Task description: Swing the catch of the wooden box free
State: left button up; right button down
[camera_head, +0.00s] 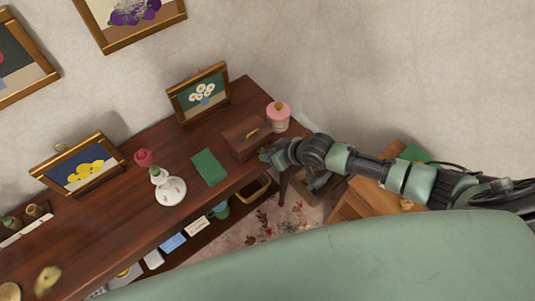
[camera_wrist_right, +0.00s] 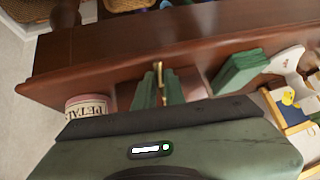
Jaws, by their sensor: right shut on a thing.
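The wooden box (camera_head: 240,138) is small and reddish-brown and sits near the right end of the dark table, with a brass piece (camera_head: 252,133) on its top. My right gripper (camera_head: 268,156) reaches in from the right to the box's front side. In the right wrist view its green fingers (camera_wrist_right: 165,88) are shut on the narrow brass catch (camera_wrist_right: 159,70), whose end shows between the tips. Most of the box is hidden behind the gripper there. The box looks closed in the head view. My left gripper is not in view.
A pink-lidded jar (camera_head: 279,116) stands close beside the box. A green book (camera_head: 209,167) lies left of it, then a white vase (camera_head: 170,190) with a red flower. Framed pictures (camera_head: 199,95) stand along the back. A wooden piece of furniture (camera_head: 362,200) is at right.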

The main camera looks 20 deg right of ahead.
jog(key=c, duration=1.5)
grip_release()
jog(key=b+v, duration=0.1)
jog(key=v, duration=0.7)
jog(key=shift+w, duration=0.1)
